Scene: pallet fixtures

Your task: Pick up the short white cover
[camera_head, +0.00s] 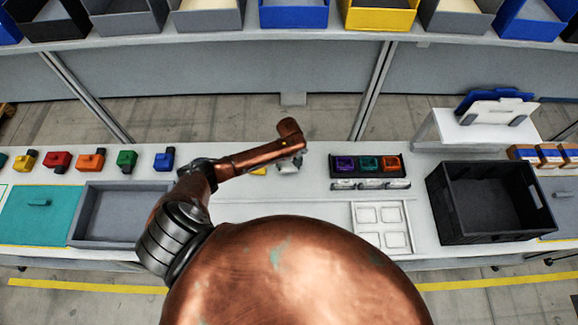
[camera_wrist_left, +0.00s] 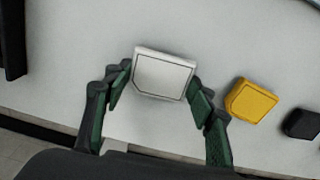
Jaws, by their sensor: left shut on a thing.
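The short white cover (camera_wrist_left: 163,73) shows in the left wrist view as a white block with a bevelled corner. My left gripper (camera_wrist_left: 161,86) is shut on it, with one green-padded finger against each side. I cannot tell whether the cover is clear of the table. In the head view a pale piece (camera_head: 289,168) shows just below the end of my left arm, and the fingers there are mostly hidden by the arm. My right gripper is in neither view.
A yellow block (camera_wrist_left: 251,100) and a black block (camera_wrist_left: 302,124) lie right of the cover. In the head view, a black rack (camera_head: 365,173) holds coloured pieces, a white panel (camera_head: 357,244) has square recesses, and a black crate (camera_head: 444,206) stands to the right.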

